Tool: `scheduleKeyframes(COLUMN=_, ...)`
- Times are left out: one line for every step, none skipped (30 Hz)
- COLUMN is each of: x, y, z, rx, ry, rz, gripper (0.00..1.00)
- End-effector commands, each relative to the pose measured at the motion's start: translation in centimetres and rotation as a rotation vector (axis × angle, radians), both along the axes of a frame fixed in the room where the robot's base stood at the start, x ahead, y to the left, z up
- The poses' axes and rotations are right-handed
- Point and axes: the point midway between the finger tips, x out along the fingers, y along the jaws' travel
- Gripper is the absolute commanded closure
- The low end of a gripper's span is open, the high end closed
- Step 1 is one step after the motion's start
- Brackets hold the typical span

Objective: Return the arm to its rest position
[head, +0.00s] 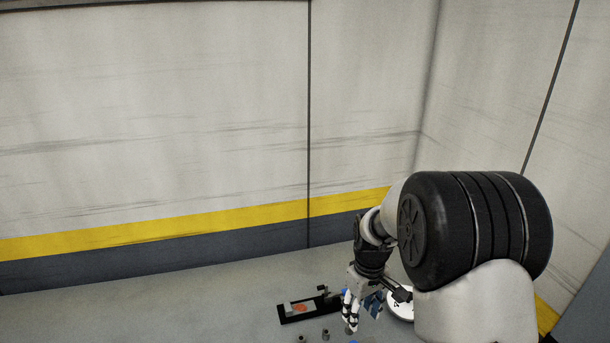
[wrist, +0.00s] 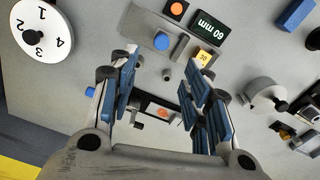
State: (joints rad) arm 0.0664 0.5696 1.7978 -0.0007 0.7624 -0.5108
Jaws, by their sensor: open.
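My gripper (head: 362,309) hangs low over the grey floor surface at the lower right of the head view, with its fingers pointing down. In the wrist view, its two blue-padded fingers (wrist: 165,78) stand wide apart with nothing held between them. My arm reaches across the right side of the head view and hides part of what lies behind it. A black holder with an orange disc (head: 300,308) lies just left of the gripper. It also shows between the fingers in the wrist view (wrist: 150,105), seemingly below them.
A white numbered dial (wrist: 40,38) lies at the upper left of the wrist view. A grey plate with a blue button (wrist: 161,41) and a black "60 mm" block (wrist: 211,27) lies ahead. A blue block (wrist: 295,14) and a grey round part (wrist: 265,92) are right. Walls (head: 150,120) rise behind.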

Motion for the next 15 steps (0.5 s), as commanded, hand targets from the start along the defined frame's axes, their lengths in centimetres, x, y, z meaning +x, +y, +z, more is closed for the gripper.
scheduleKeyframes(x=-0.4, y=0.1, z=1.4, rx=-0.001, ry=-0.018, rz=-0.011, gripper=0.56)
scheduleKeyframes(x=-0.7, y=0.2, z=2.3, rx=-0.002, ry=-0.029, rz=-0.021, gripper=0.56)
scheduleKeyframes(x=-1.4, y=0.4, z=3.6, rx=-0.002, ry=-0.044, rz=-0.036, gripper=0.56)
scheduleKeyframes(x=-2.0, y=0.5, z=4.7, rx=-0.001, ry=-0.057, rz=-0.049, gripper=0.56)
scheduleKeyframes(x=-2.7, y=0.7, z=5.9, rx=-0.001, ry=-0.071, rz=-0.063, gripper=0.56)
scheduleKeyframes(x=-3.7, y=0.9, z=7.3, rx=0.000, ry=-0.088, rz=-0.083, gripper=0.56)
scheduleKeyframes(x=-4.6, y=1.0, z=8.4, rx=0.001, ry=-0.102, rz=-0.099, gripper=0.56)
scheduleKeyframes(x=-5.4, y=1.1, z=9.3, rx=0.002, ry=-0.115, rz=-0.114, gripper=0.56)
scheduleKeyframes(x=-6.6, y=1.3, z=10.5, rx=0.004, ry=-0.133, rz=-0.135, gripper=0.56)
scheduleKeyframes(x=-7.6, y=1.4, z=11.3, rx=0.006, ry=-0.147, rz=-0.150, gripper=0.56)
scheduleKeyframes(x=-8.6, y=1.5, z=12.1, rx=0.008, ry=-0.158, rz=-0.166, gripper=0.56)
scheduleKeyframes(x=-9.9, y=1.7, z=13.0, rx=0.012, ry=-0.176, rz=-0.187, gripper=0.56)
scheduleKeyframes(x=-10.9, y=1.8, z=13.7, rx=0.014, ry=-0.190, rz=-0.201, gripper=0.56)
scheduleKeyframes(x=-11.9, y=1.9, z=14.3, rx=0.017, ry=-0.204, rz=-0.217, gripper=0.56)
scheduleKeyframes(x=-13.3, y=2.1, z=14.9, rx=0.022, ry=-0.220, rz=-0.237, gripper=0.56)
